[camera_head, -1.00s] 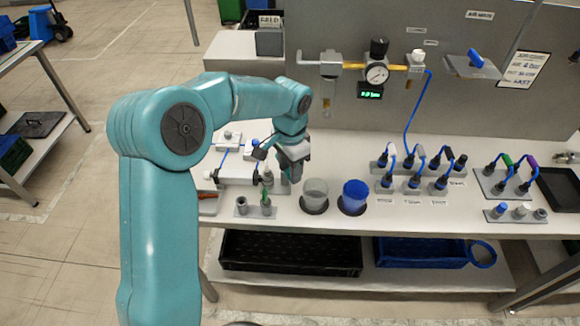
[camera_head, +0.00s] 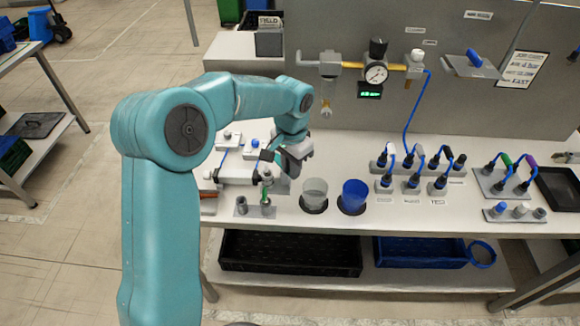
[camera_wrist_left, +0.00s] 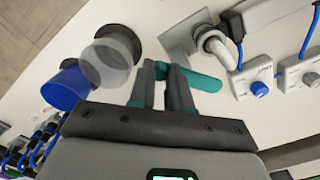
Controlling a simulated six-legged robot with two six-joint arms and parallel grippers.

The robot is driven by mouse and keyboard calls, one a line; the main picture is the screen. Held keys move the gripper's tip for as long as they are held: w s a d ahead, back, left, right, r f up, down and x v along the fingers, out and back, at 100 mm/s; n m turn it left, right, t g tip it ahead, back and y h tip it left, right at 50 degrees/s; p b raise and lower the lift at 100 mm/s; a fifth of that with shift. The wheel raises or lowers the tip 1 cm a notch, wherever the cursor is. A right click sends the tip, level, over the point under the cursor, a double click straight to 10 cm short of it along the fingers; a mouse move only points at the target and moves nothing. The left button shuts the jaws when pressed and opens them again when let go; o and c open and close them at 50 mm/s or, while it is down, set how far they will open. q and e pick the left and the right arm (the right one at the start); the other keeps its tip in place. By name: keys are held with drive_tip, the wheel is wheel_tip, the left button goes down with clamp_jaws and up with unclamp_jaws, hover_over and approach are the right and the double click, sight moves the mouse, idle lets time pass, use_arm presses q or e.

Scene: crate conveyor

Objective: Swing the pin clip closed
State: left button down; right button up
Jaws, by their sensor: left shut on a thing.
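My left gripper (camera_head: 274,161) is over the left part of the bench, beside a white cylinder unit (camera_head: 236,176). In the left wrist view its two dark fingers (camera_wrist_left: 160,80) are shut on a small teal bar, which I take for the pin clip (camera_wrist_left: 204,82). The bar sticks out past the fingers toward a grey plate with a white elbow-shaped fitting (camera_wrist_left: 215,45). Whether the clip is seated on a pin cannot be told, as the fingers cover its near end. My right gripper is not in view.
A clear cup (camera_head: 314,193) and a blue cup (camera_head: 354,196) stand right of the gripper. A small stand with a green-marked post (camera_head: 266,190) is just in front. Valve blocks with blue hoses (camera_head: 413,178) lie further right. A gauge (camera_head: 376,73) hangs on the back panel.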

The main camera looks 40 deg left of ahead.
use_arm(q)
drive_tip(key=n, duration=0.2)
drive_tip(key=w+n, duration=0.1)
drive_tip(key=n, duration=0.2)
drive_tip(key=shift+w+n, duration=0.3)
drive_tip(key=shift+w+a+n, duration=0.1)
drive_tip(key=shift+w+n, duration=0.2)
drive_tip(key=shift+n, duration=0.85)
drive_tip(key=shift+w+a+n, duration=0.1)
drive_tip(key=shift+w+n, duration=0.15)
drive_tip(key=shift+n, duration=0.9)
drive_tip(key=shift+r, duration=0.1)
drive_tip(key=c, duration=1.1)
unclamp_jaws()
wheel_tip(320, 180, up, 16)
drive_tip(key=shift+r+p, duration=0.1)
drive_tip(key=shift+p, duration=0.45)
drive_tip(key=shift+s, duration=0.1)
